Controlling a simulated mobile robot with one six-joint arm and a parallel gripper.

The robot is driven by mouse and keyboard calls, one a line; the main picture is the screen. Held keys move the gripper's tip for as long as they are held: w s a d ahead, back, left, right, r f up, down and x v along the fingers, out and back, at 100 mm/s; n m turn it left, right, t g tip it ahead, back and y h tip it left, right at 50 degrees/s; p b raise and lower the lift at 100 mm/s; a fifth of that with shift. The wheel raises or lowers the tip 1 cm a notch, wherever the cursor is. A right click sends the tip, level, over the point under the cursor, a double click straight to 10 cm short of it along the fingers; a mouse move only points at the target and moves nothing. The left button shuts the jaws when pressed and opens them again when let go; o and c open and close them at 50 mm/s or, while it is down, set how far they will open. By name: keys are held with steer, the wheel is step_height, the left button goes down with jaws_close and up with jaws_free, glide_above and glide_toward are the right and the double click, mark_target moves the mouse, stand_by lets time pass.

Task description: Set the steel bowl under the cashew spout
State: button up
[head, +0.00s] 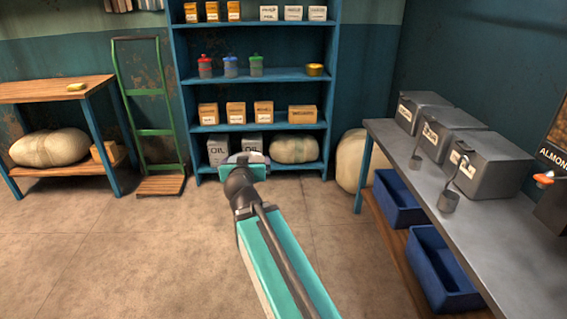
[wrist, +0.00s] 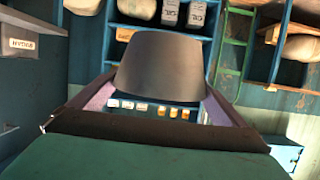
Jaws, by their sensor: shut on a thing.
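My gripper (head: 247,163) is out over the floor in front of the blue shelf unit in the head view, seen from behind. In the wrist view its two fingers are on either side of a grey tapered steel bowl (wrist: 160,65), and it is shut on it. In the head view only a small pale part of the bowl (head: 254,158) shows past the gripper. What the bowl holds, if anything, cannot be seen. I cannot make out a cashew spout in either view. A dark panel marked ALMOND (head: 552,156) is cut off at the right edge of the head view.
A steel-topped bench (head: 400,142) at the right bears several grey lidded boxes and small metal scoops, with blue bins (head: 440,270) below. A blue shelf unit (head: 180,65), green hand truck (head: 150,90) and wooden table (head: 40,90) line the back. The floor between is clear.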

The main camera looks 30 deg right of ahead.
steer(key=w+a+r+n+y, duration=0.1)
steer(key=a+r+n+y, duration=0.1)
steer(key=a, duration=0.4)
steer(key=w+a+r+n+t+y, duration=0.1)
steer(key=a+r+n+y, duration=0.1)
steer(key=a, duration=0.4)
steer(key=shift+w+a+r+n+y, duration=0.2)
steer(key=shift+w+r+n+y, duration=0.25)
steer(key=shift+y, duration=0.65)
steer(key=shift+s+f, duration=0.1)
